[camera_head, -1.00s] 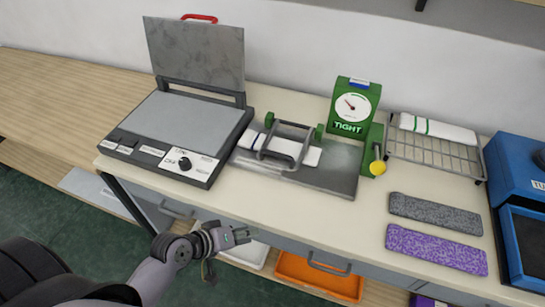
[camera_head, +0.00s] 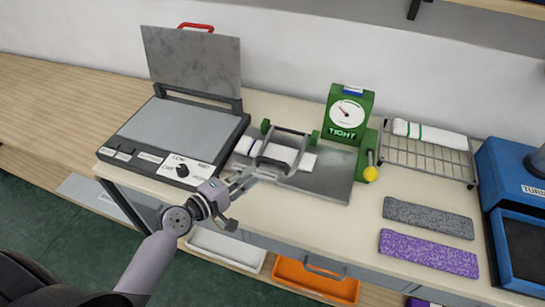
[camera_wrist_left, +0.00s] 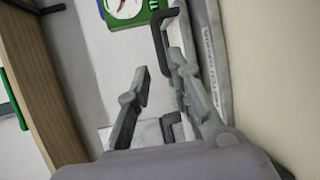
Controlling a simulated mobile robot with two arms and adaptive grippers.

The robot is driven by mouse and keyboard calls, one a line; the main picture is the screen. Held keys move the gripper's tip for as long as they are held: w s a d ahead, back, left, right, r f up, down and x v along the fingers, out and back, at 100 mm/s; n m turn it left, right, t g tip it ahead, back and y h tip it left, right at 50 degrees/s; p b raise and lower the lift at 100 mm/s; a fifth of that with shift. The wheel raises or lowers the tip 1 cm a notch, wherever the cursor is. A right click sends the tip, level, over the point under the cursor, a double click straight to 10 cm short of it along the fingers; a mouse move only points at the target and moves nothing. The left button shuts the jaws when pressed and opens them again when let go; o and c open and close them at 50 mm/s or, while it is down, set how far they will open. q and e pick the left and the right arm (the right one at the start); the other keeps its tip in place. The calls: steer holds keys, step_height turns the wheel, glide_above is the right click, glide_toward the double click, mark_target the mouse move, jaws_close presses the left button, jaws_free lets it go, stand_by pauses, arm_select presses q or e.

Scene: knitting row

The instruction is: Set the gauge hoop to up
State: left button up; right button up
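The gauge hoop (camera_head: 282,153) is a dark grey U-shaped bar with green end pieces on a grey base plate (camera_head: 328,182). It lies low, tilted, across a white striped roll (camera_head: 303,159). My left gripper (camera_head: 248,181) is at the plate's front left edge, close to the hoop's front bar. Its fingers are spread and hold nothing. In the left wrist view the open fingers (camera_wrist_left: 160,72) point toward a dark bar (camera_wrist_left: 158,30), which looks like the hoop, partly hidden behind them. My right gripper is not in view.
A green dial gauge (camera_head: 347,112) marked TIGHT stands behind the plate, with a yellow-knobbed lever (camera_head: 370,174) beside it. A press with raised lid (camera_head: 192,62) stands left. A wire rack (camera_head: 428,158) and a grey pad (camera_head: 428,217) and purple pad (camera_head: 428,252) lie right.

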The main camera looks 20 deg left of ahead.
mark_target(273, 161)
arm_select(q)
steer(key=p+x, duration=0.1)
steer(key=x, duration=0.9)
steer(key=shift+d+f, duration=0.1)
jaws_close()
stand_by(0.3)
